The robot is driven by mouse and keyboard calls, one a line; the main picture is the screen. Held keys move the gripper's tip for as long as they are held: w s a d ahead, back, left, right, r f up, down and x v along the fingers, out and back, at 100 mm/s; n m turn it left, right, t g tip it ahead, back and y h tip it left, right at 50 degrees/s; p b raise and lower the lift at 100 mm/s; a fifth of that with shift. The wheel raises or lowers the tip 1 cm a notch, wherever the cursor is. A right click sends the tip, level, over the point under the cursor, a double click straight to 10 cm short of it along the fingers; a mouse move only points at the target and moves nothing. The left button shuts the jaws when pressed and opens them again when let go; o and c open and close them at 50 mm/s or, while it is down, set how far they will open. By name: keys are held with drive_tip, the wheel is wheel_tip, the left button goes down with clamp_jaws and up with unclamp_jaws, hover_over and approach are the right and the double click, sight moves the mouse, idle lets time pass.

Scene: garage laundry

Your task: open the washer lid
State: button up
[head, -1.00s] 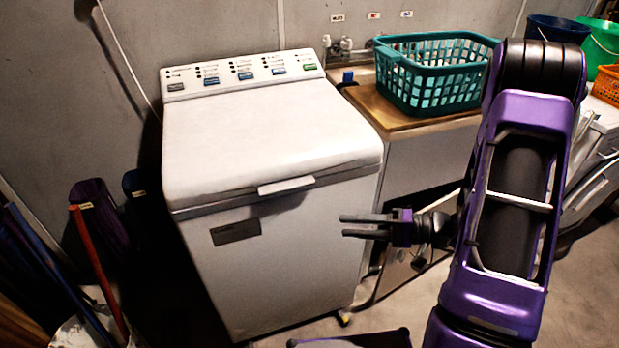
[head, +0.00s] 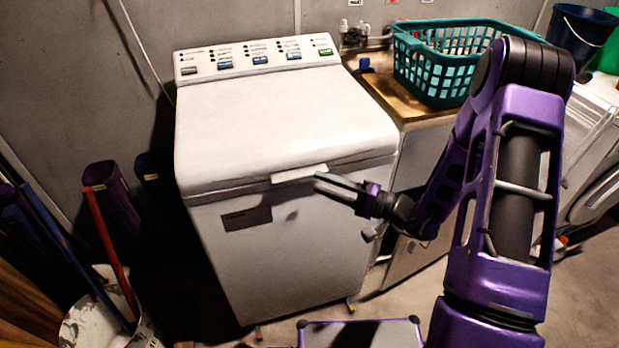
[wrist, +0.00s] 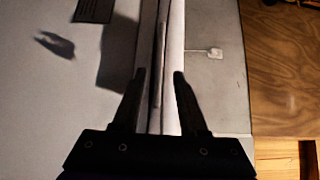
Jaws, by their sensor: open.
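The white washer (head: 285,240) stands in the middle of the head view. Its lid (head: 280,125) is down, lying flat over the top. A pale handle (head: 300,174) sticks out from the lid's front edge. My gripper (head: 320,183) is open beside the handle's right end, reaching in from the right. In the wrist view my gripper (wrist: 160,78) has its two fingers apart, with a pale upright strip (wrist: 172,50) running between them. The dark label (wrist: 93,10) of the washer front shows at upper left. Contact with the handle cannot be told.
A teal basket (head: 440,60) sits on the wooden counter (head: 412,112) to the washer's right. Buckets (head: 580,35) stand at upper right. A red pole (head: 113,250) and a white bin (head: 95,325) stand at lower left. Bare floor shows front right.

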sight(306, 178)
drive_tip(key=shift+x, duration=2.15)
drive_tip(key=shift+c, duration=0.3)
clamp_jaws()
